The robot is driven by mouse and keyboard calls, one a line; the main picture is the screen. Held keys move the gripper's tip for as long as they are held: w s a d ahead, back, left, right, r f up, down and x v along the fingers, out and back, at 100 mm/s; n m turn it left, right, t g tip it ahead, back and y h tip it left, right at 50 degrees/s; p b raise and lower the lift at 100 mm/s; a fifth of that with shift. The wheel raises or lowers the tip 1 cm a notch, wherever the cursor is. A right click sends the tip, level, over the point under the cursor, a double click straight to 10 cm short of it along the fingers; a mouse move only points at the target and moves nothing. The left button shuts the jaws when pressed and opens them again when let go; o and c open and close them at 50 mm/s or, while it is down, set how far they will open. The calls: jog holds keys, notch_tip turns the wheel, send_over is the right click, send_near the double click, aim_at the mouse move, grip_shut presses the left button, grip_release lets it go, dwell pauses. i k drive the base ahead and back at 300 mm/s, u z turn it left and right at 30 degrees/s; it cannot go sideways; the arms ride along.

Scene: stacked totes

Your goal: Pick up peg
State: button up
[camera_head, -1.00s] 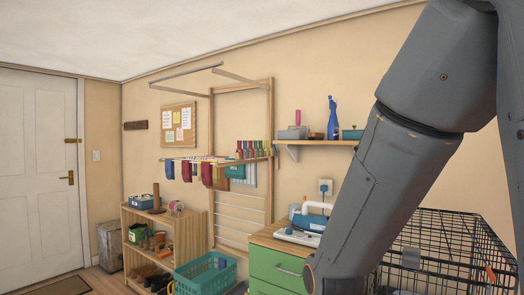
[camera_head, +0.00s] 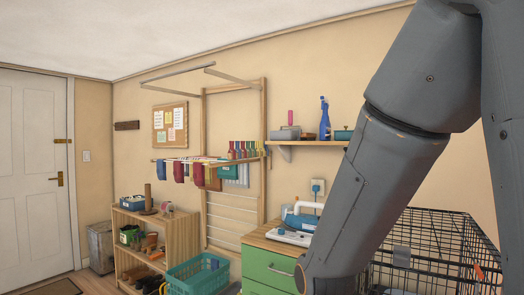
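I cannot make out a peg with certainty. Small upright coloured items (camera_head: 243,150) stand in a row at the wall drying rack (camera_head: 264,195), too small to identify. A small orange piece (camera_head: 479,272) shows on the side of the wire cage (camera_head: 440,222) at lower right; I cannot tell what it is. My grey arm crosses the right side of the view and leaves the frame at the bottom. My gripper is not in view, so its state and anything in it are hidden.
A green drawer cabinet (camera_head: 268,270) stands left of my arm, with a blue and white appliance (camera_head: 300,222) on top. A teal basket (camera_head: 195,278) and a wooden shelf (camera_head: 182,238) stand left. A wall shelf (camera_head: 305,143) holds a blue bottle (camera_head: 325,118). Floor shows near the door (camera_head: 30,180).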

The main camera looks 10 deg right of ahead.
aim_at(231, 143)
jog(key=u, duration=0.55)
jog(key=i, duration=1.6)
jog(key=u, duration=0.15)
